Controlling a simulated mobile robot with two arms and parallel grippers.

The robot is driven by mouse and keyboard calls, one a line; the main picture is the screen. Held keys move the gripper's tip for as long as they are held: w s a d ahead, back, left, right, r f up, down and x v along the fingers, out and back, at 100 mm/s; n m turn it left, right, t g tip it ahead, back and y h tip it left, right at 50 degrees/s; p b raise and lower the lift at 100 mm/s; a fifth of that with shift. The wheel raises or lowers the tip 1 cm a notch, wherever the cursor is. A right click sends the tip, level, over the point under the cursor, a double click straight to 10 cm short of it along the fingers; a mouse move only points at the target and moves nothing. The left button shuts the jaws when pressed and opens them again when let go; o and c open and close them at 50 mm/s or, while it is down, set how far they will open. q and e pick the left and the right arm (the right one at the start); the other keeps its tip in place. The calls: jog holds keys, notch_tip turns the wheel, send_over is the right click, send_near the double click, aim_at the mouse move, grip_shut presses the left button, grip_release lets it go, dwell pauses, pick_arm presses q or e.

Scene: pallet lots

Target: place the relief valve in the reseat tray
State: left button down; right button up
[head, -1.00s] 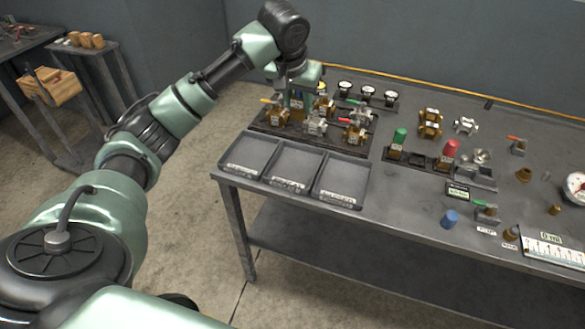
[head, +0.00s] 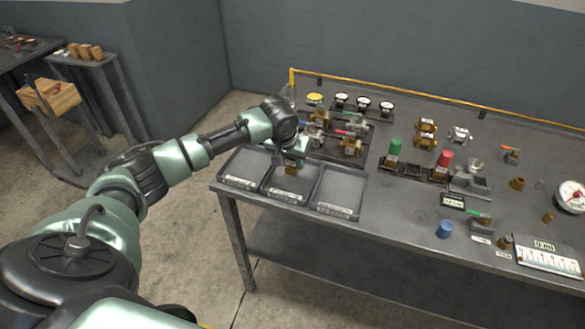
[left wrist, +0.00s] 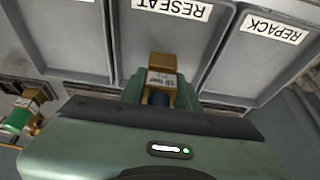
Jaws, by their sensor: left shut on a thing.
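My left gripper (head: 291,160) is shut on the relief valve (head: 291,170), a small brass piece. In the left wrist view the relief valve (left wrist: 163,62) shows a brass end and a white tag, with a dark blue part between the fingers. The gripper holds it over the reseat tray (head: 285,196), the middle of three shallow grey trays. In the left wrist view that tray carries the RESEAT label (left wrist: 173,7). The gap between valve and tray floor is hard to judge. My right gripper is not in view.
The REPACK tray (head: 239,182) is on the left and another tray (head: 334,211) on the right; both look empty. Behind them a dark rack (head: 330,152) holds several valves. Gauges, coloured caps and fittings occupy the bench's right part.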

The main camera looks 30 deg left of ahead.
aim_at(291, 166)
pick_arm(q)
jog(key=shift+f, duration=1.65)
jog(key=c, duration=1)
grip_release()
jog(key=shift+f, duration=0.15)
jog(key=v, duration=1.2)
jog(key=shift+b, duration=0.4)
